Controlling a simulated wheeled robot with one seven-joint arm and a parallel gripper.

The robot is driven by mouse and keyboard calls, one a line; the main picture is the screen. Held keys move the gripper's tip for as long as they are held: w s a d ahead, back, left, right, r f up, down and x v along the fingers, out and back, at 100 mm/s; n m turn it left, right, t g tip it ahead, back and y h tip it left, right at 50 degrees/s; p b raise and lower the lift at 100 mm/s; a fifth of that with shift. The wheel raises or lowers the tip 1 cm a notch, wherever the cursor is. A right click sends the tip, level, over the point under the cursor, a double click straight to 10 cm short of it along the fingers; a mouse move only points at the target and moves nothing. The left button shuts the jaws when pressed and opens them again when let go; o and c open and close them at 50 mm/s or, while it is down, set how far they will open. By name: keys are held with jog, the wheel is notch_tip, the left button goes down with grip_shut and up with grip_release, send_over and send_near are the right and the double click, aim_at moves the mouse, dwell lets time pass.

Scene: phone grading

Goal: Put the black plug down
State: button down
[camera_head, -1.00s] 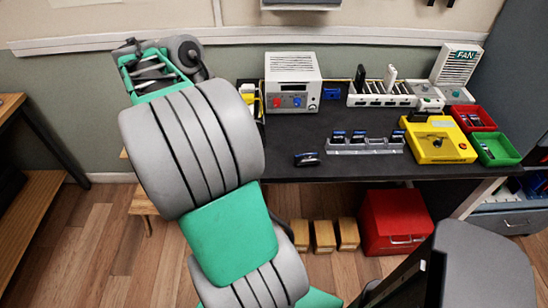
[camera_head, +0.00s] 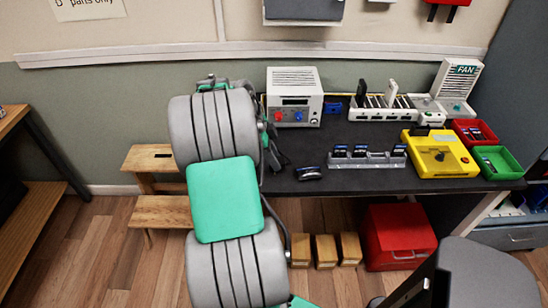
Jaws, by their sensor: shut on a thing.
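My gripper (camera_head: 275,153) shows only in part, as dark pieces just right of my grey and green arm, over the left end of the black table (camera_head: 340,130). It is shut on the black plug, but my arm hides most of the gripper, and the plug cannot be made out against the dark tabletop. A thin dark line curves down beside my arm; I cannot tell whether it is a cable. A small dark device (camera_head: 308,173) lies near the table's front edge, right of the gripper.
A white power supply (camera_head: 295,97) stands at the back left. A clear rack (camera_head: 367,160) holds several phones. Behind is a white slotted rack (camera_head: 385,112). To the right are a yellow box (camera_head: 440,153), red bin (camera_head: 474,132) and green bin (camera_head: 497,161). The table's middle is clear.

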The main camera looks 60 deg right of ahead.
jog(key=shift+f+b, duration=0.65)
jog(key=shift+b, duration=0.05)
jog(key=c, duration=1.1)
grip_release()
jog(key=shift+o, duration=0.2)
jog(key=p+v, duration=0.3)
jog(key=v, duration=1)
jog(key=w+a+r+n+t+h, duration=0.2)
jog(key=w+a+n+t, duration=0.1)
jog(key=w+a+n, duration=0.65)
jog(key=s+a+f+n+t+y, duration=0.1)
jog(key=a+f+n+t+y, duration=0.1)
jog(key=a+n, duration=0.8)
jog(key=s+a+f+n+t+y, duration=0.1)
jog(key=a+n+t+y, duration=0.1)
jog(key=a+n, duration=0.9)
jog(key=a, duration=1)
jog(key=shift+a+f, duration=0.3)
jog(key=shift+f, duration=0.1)
